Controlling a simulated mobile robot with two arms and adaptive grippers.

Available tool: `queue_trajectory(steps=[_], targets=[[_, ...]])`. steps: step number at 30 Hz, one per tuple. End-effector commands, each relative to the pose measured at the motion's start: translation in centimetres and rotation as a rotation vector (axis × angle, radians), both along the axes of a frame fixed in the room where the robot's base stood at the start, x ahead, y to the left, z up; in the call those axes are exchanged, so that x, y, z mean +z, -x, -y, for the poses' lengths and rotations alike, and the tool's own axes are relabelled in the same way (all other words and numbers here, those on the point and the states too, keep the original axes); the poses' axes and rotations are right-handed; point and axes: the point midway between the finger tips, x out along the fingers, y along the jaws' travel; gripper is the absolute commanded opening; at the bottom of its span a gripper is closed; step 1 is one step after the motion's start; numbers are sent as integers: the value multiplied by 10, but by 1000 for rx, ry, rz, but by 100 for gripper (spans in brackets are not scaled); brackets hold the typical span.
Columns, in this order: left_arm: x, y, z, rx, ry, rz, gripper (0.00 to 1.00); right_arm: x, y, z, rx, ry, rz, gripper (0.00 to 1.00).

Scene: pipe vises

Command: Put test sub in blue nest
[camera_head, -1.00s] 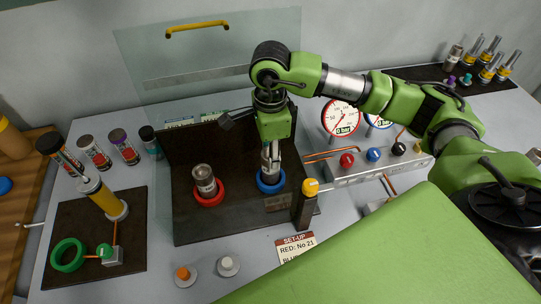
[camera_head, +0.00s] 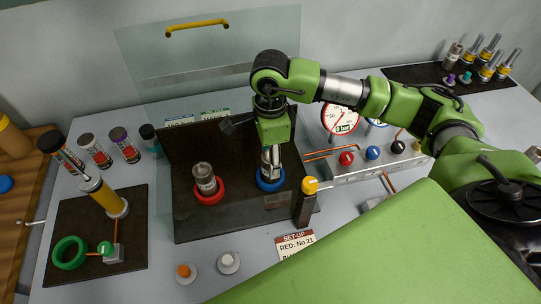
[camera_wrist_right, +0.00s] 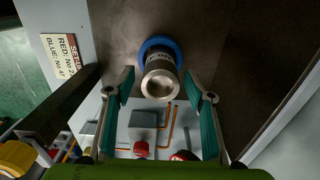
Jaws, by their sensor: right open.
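A metal test sub (camera_wrist_right: 160,83) stands in the blue nest (camera_wrist_right: 153,44), its round open end toward the wrist camera. In the head view the blue nest (camera_head: 270,186) is on the dark fixture, and the gripper partly hides the sub there. My right gripper (camera_head: 270,163) points down over this nest. In the right wrist view its two fingers (camera_wrist_right: 160,82) are spread, one on each side of the sub, with visible gaps. A second metal sub (camera_head: 204,177) stands in the red nest (camera_head: 209,197) to the left. My left gripper is not in view.
A clear guard with a yellow handle (camera_head: 197,27) stands behind the fixture. A yellow-topped black post (camera_head: 308,188) is close on the right. Behind it are a valve panel (camera_head: 375,163) and gauges (camera_head: 341,118). Several metal parts (camera_head: 489,66) stand on the far right mat.

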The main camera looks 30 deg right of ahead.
Motion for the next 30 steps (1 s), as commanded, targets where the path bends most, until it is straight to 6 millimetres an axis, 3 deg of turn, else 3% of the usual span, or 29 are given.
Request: queue_trajectory(steps=[5, 12, 18, 30], targets=[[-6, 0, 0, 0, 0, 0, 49, 23, -2, -1, 1, -2, 6, 49], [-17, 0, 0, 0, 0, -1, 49, 76, -2, -1, 1, -1, 7, 49], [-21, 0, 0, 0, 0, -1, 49, 109, -1, 0, 0, 0, 3, 49], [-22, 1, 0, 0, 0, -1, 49, 122, 0, 0, 0, 0, 0, 49]])
